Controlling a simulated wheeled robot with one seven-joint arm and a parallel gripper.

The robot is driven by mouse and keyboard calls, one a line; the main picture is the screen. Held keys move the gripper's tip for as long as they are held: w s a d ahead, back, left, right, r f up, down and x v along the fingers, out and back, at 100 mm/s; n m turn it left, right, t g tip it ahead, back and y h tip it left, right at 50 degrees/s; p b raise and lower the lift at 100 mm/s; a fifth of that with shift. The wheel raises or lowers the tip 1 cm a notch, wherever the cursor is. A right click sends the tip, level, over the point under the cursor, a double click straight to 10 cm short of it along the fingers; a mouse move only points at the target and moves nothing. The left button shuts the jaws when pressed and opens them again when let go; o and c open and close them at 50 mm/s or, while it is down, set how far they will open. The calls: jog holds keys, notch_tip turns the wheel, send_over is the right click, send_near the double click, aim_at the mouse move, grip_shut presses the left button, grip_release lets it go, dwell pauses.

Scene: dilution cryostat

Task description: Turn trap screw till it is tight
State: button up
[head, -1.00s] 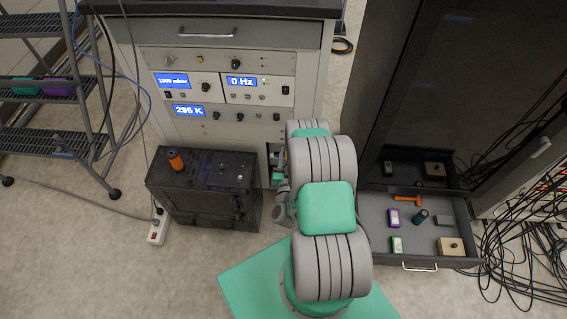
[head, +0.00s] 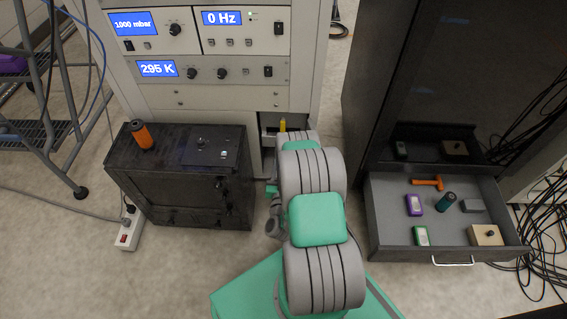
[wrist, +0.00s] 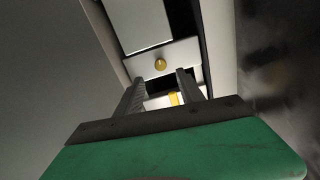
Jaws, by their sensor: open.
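In the wrist view a round brass-coloured knob (wrist: 160,64), which looks like the trap screw, sits on a pale plate (wrist: 178,57) inside a narrow recess. My gripper (wrist: 158,84) is open and empty. Its two dark fingers point into the recess, and the knob shows beyond and between their tips, apart from both. A yellow piece (wrist: 173,98) shows lower down between the fingers. In the head view an upright yellow piece (head: 282,124) shows in the opening of the rack. I cannot tell whether these yellow parts belong together. My arm hides the gripper in the head view.
The grey rack (head: 215,97) has lit displays. A dark box (head: 180,180) with an orange-topped item (head: 141,135) stands left of my arm. An open drawer (head: 385,243) with several small objects is at right. The recess walls are close to my fingers.

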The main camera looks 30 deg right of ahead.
jog(key=b+x, duration=0.2)
jog(key=x, duration=0.5)
jog(key=shift+w+d, duration=0.2)
jog(key=shift+w, duration=0.1)
jog(key=shift+c, duration=0.2)
grip_shut()
